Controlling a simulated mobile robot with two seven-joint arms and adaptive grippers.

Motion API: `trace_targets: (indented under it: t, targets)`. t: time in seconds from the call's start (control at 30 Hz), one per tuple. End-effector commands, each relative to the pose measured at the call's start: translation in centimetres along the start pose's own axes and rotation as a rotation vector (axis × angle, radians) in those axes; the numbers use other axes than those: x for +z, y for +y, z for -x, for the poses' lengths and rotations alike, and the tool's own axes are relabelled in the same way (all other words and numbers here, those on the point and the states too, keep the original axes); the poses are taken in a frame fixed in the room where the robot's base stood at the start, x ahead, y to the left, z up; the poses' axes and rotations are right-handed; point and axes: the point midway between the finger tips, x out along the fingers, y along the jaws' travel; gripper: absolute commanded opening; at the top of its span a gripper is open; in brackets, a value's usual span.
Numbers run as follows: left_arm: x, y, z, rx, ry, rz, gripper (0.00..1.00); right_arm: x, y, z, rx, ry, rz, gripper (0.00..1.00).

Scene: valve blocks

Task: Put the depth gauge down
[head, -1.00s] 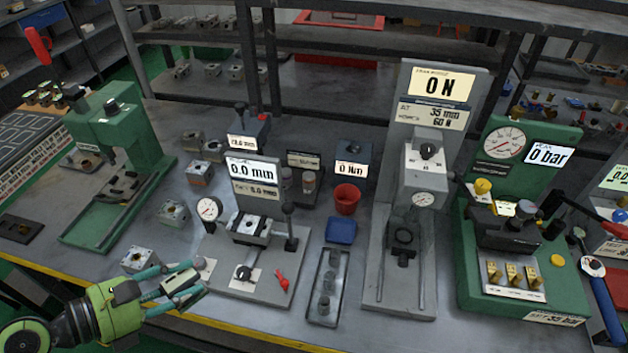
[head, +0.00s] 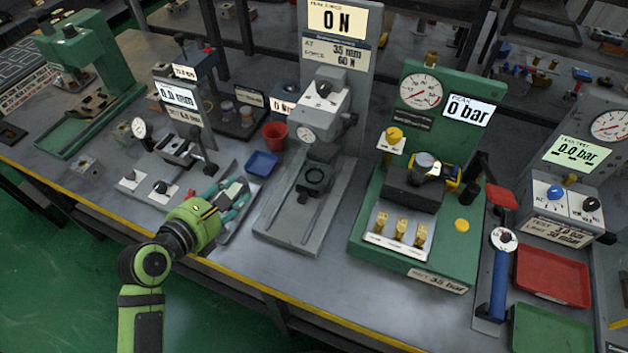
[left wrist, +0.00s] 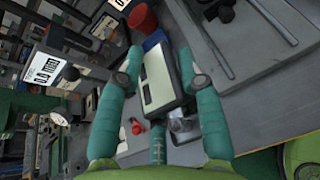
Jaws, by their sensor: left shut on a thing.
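The depth gauge (head: 234,193) is a small dark box with a pale face. My left gripper (head: 232,196) is shut on it, with its teal fingers on both sides. The left wrist view shows the gauge (left wrist: 154,80) between the fingertips (left wrist: 160,72). Gripper and gauge are over the narrow grey tray (head: 248,212) near the bench's front, and they hide much of it. I cannot tell whether the gauge touches the tray. My right gripper is not in view.
A blue bin (head: 262,164) and a red cup (head: 274,136) stand just behind the tray. A grey measuring fixture (head: 160,186) is to the left. A grey press (head: 300,205) is close on the right, then a green pressure stand (head: 415,250). The yellow-edged bench front is nearby.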

Motion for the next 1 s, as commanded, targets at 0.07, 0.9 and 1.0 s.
trace_targets:
  t: [0.07, 0.9, 1.0]
  targets:
    - [-0.1, 0.1, -0.5, 0.045, 0.0, -0.006, 0.0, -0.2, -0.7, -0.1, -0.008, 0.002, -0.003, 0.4]
    - [-3.1, 0.4, -14.4, 0.071, 0.007, -0.02, 0.0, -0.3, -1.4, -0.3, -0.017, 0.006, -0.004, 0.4]
    - [-4.6, 0.2, -14.9, 0.071, 0.009, -0.021, 0.0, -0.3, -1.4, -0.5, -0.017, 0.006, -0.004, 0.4]
